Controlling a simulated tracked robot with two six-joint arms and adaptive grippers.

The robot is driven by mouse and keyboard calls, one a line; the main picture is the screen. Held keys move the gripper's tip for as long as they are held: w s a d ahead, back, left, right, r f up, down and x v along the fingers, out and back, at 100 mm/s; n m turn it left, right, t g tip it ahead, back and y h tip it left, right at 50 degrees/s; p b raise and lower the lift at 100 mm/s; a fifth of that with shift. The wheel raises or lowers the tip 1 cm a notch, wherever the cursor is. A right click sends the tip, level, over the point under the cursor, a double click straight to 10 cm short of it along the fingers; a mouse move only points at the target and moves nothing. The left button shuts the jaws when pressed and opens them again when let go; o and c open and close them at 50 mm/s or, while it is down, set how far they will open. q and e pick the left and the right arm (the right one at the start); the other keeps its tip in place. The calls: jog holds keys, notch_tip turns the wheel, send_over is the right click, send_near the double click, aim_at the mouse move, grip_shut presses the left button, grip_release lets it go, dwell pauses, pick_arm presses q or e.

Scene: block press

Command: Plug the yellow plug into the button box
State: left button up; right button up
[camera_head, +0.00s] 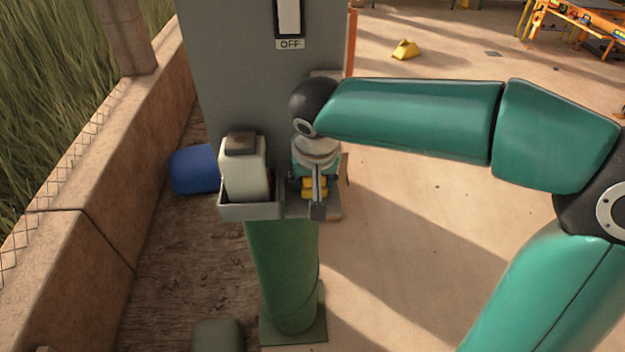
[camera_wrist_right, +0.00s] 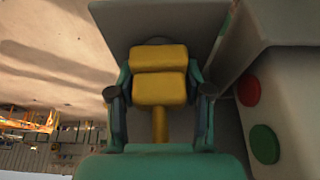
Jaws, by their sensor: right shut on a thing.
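The yellow plug (camera_head: 314,187) is between the fingers of my right gripper (camera_head: 315,196), which is shut on it. In the right wrist view the yellow plug (camera_wrist_right: 159,75) sits between the two teal fingers of the gripper (camera_wrist_right: 160,90), with a yellow stem running back toward the palm. The pale button box (camera_head: 246,172) stands just left of the gripper in the head view. In the wrist view the box (camera_wrist_right: 300,110) is at the right, with a red button (camera_wrist_right: 248,90) and a green button (camera_wrist_right: 264,144). Whether the plug touches a socket is hidden. My left gripper is not in view.
The box sits in a grey tray (camera_head: 249,211) on a green post (camera_head: 284,270). A grey cabinet (camera_head: 240,60) with an OFF switch (camera_head: 290,18) rises behind. A blue barrel (camera_head: 194,170) lies left of the box, near a low wall (camera_head: 60,200). Open floor lies to the right.

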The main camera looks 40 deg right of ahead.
jog(key=shift+s+a+r, duration=0.1)
jog(key=shift+r, duration=0.1)
jog(key=r, duration=0.6)
jog(key=shift+s+a+r, duration=0.15)
jog(key=shift+s+a, duration=0.1)
jog(key=shift+s, duration=0.1)
pick_arm(q)
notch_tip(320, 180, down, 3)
jog(key=b, duration=0.3)
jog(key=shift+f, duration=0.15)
pick_arm(e)
jog(key=s+a, duration=0.5)
jog(key=s, duration=0.3)
jog(key=s+a, duration=0.4)
jog(key=s, duration=0.4)
jog(key=shift+a, duration=0.35)
